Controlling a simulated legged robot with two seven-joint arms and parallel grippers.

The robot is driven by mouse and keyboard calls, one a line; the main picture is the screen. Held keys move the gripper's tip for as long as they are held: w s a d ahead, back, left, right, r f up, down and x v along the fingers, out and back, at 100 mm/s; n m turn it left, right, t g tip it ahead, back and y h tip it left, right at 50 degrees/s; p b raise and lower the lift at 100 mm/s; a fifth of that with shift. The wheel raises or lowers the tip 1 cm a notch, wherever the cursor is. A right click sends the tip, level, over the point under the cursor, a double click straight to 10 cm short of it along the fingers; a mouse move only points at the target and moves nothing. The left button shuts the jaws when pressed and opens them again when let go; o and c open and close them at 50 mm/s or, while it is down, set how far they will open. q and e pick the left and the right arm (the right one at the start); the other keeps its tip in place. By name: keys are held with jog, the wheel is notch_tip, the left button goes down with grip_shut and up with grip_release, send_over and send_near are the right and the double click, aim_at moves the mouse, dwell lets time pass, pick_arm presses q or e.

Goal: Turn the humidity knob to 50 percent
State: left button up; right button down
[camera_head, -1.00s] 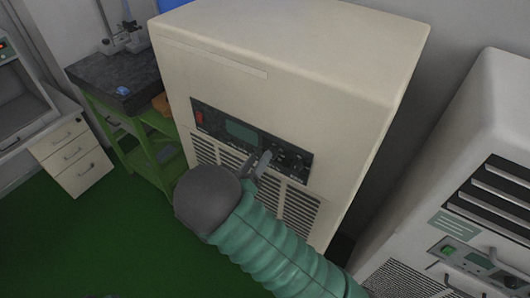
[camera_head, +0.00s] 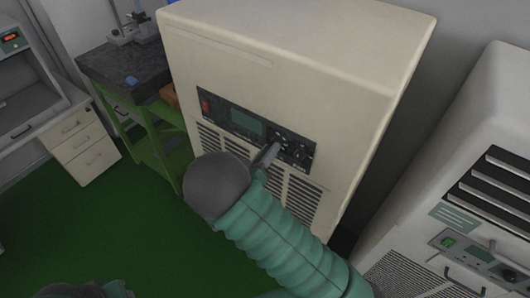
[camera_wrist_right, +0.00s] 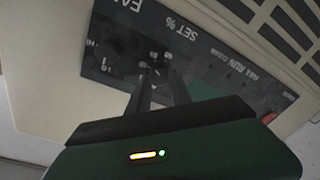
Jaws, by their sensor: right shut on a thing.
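The cream cabinet (camera_head: 300,65) has a black control panel (camera_head: 222,113) with a red switch, a display and knobs. My right gripper (camera_head: 274,150) is at the right part of this panel, its fingers pointing at the knobs. In the right wrist view the gripper (camera_wrist_right: 163,78) has its fingers close together at a dial area under the upside-down "SET %" label (camera_wrist_right: 180,30). It is shut on a knob there. The fingers mostly hide that knob, and its exact setting cannot be read. The left gripper's fingers do not show.
A second white machine (camera_head: 475,200) stands at the right. A green stand with a dark stone top (camera_head: 125,70) and white drawers (camera_head: 85,150) are at the left. The green floor (camera_head: 110,225) in front is clear.

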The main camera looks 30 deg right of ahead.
jog(key=shift+d+r, duration=0.35)
jog(key=shift+r, duration=0.05)
dwell(0.4)
jog(key=c, duration=1.3)
grip_release()
jog(key=shift+o, duration=1.1)
jog(key=shift+s+r, duration=0.1)
jog(key=shift+s, duration=0.1)
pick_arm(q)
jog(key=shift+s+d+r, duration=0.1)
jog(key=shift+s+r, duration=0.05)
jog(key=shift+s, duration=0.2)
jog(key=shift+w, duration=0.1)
pick_arm(e)
jog(key=shift+w, duration=0.1)
